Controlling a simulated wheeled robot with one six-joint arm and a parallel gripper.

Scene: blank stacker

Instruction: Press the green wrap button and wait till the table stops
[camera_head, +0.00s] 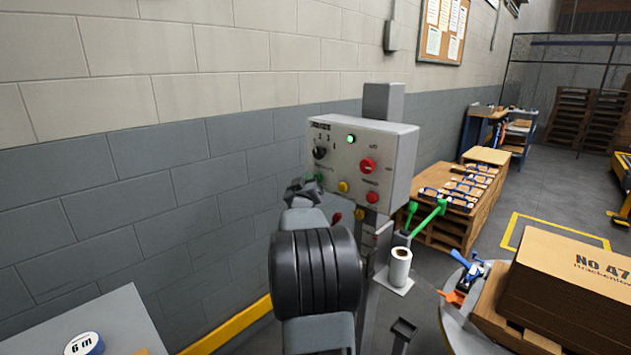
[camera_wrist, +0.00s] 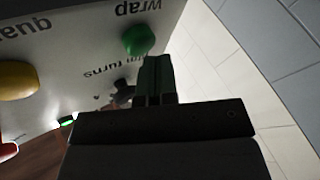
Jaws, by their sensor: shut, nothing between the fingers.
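The grey control box (camera_head: 397,160) stands on a post in the middle of the head view. Its green wrap button (camera_head: 318,178) is mostly hidden behind my gripper (camera_head: 303,188). In the wrist view the green wrap button (camera_wrist: 139,39) shows clearly beside the upside-down word "wrap". My gripper (camera_wrist: 157,62) is shut and empty, its tips close beside the button; I cannot tell whether they touch it. A green lamp (camera_head: 351,139) is lit on the box. The turntable (camera_head: 452,318) carries stacked cartons (camera_head: 570,285) on a pallet.
Red buttons (camera_head: 367,165) and a yellow button (camera_head: 343,187) sit on the same panel, with a black knob (camera_head: 320,153). A white film roll (camera_head: 400,267) stands below the box.

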